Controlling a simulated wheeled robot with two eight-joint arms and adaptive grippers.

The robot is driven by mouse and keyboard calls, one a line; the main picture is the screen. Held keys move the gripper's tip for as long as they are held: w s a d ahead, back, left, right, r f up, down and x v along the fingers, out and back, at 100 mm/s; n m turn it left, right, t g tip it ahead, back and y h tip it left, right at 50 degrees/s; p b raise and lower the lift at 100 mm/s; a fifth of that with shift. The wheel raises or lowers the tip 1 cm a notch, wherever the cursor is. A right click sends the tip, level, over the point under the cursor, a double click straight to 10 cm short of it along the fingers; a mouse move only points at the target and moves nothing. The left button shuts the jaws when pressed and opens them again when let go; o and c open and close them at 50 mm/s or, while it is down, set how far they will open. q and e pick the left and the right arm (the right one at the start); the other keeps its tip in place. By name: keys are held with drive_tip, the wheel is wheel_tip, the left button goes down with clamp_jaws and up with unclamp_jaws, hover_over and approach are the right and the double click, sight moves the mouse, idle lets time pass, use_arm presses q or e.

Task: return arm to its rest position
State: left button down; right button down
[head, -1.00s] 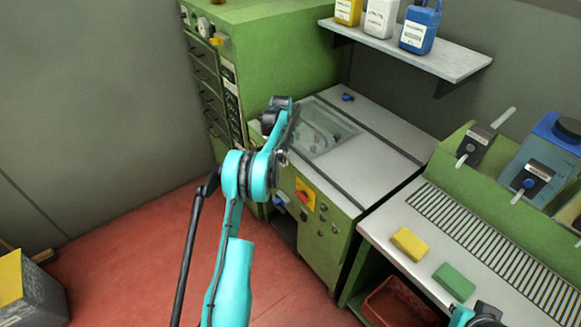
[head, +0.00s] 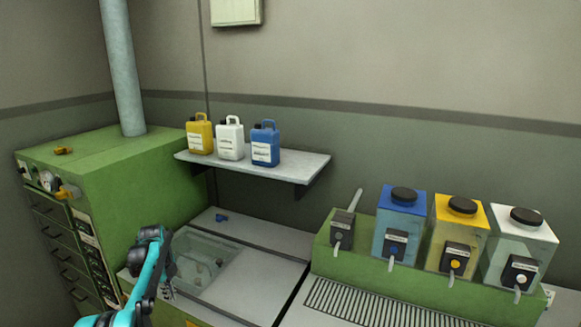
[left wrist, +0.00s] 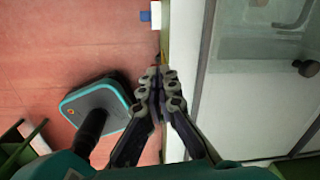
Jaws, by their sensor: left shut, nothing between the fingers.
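My left arm (head: 150,268) comes in at the bottom left of the head view, bent beside the green cabinet and the clear-lidded worktop. Its dark gripper is at the lower end of the folded wrist and is hard to make out there. In the left wrist view my left gripper (left wrist: 160,82) is shut and empty, its fingertips together. It points down near the edge of the white worktop (left wrist: 195,75), with red floor to its left. My right gripper is not in view.
The green cabinet (head: 150,180) stands close on the left of the arm. The clear-lidded basin (head: 205,262) lies just right of it. A shelf (head: 300,168) with bottles hangs above. Dispenser tanks (head: 400,225) stand at the right.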

use_arm(q)
drive_tip(key=s+d+r+n+t, duration=0.3)
drive_tip(key=s+d+r+n, duration=0.7)
drive_tip(key=s+d+r, duration=0.65)
drive_tip(key=s+d+f+n+t, duration=0.1)
drive_tip(key=s+d+f+n, duration=0.2)
drive_tip(key=s, duration=0.6)
drive_tip(key=s+d+f+n+t, duration=0.2)
drive_tip(key=s+d+f+n, duration=0.2)
drive_tip(key=s+n, duration=0.3)
drive_tip(key=shift+s+d+t+b, duration=0.3)
drive_tip(key=shift+s+d+b, duration=0.1)
drive_tip(key=shift+s+d, duration=0.5)
